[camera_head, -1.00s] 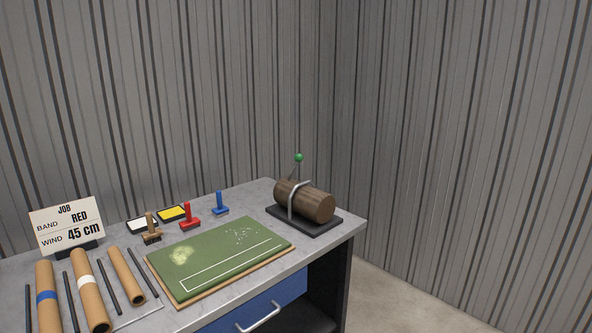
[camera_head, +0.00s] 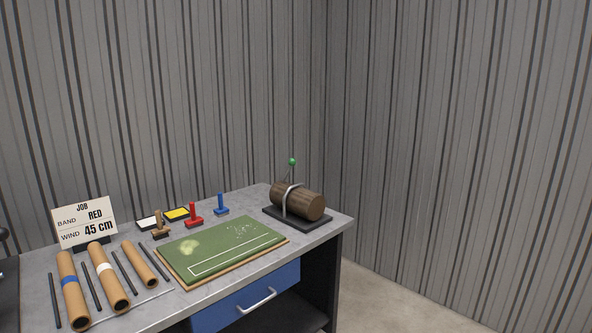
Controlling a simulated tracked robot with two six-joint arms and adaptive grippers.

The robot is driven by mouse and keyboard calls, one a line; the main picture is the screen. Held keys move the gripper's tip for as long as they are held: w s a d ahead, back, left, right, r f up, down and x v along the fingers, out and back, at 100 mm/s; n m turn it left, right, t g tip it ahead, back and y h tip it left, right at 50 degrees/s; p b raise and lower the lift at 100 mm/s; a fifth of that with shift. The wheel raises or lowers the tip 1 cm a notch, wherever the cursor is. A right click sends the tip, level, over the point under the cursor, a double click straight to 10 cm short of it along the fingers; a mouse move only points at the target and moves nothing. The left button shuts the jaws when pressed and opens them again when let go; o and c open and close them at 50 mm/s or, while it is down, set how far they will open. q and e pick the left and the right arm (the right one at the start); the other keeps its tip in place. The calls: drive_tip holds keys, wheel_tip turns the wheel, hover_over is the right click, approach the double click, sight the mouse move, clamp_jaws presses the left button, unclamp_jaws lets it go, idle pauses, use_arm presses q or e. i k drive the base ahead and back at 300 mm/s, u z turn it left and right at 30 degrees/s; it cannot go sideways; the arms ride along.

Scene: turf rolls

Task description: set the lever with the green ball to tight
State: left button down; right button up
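The green ball (camera_head: 292,161) tops a thin upright lever (camera_head: 292,173) at the back right of the workbench. The lever stands behind a brown log-like roll (camera_head: 298,200) with a grey metal band (camera_head: 288,199) around it. The roll lies on a dark base plate (camera_head: 312,224). No tight or loose marking is legible. Neither of my grippers is clearly in view. A small dark part shows at the far left edge, and I cannot tell what it is.
The bench holds a green turf board (camera_head: 222,249), red (camera_head: 193,216) and blue (camera_head: 221,205) stamps, a wooden stamp (camera_head: 160,226), a yellow pad (camera_head: 177,214), a job sign (camera_head: 86,222) and several cardboard tubes (camera_head: 108,276). A blue drawer (camera_head: 246,297) is below. Floor at right is clear.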

sight(291, 162)
drive_tip(key=z, duration=0.25)
drive_tip(key=i, duration=1.4)
drive_tip(key=z, duration=0.05)
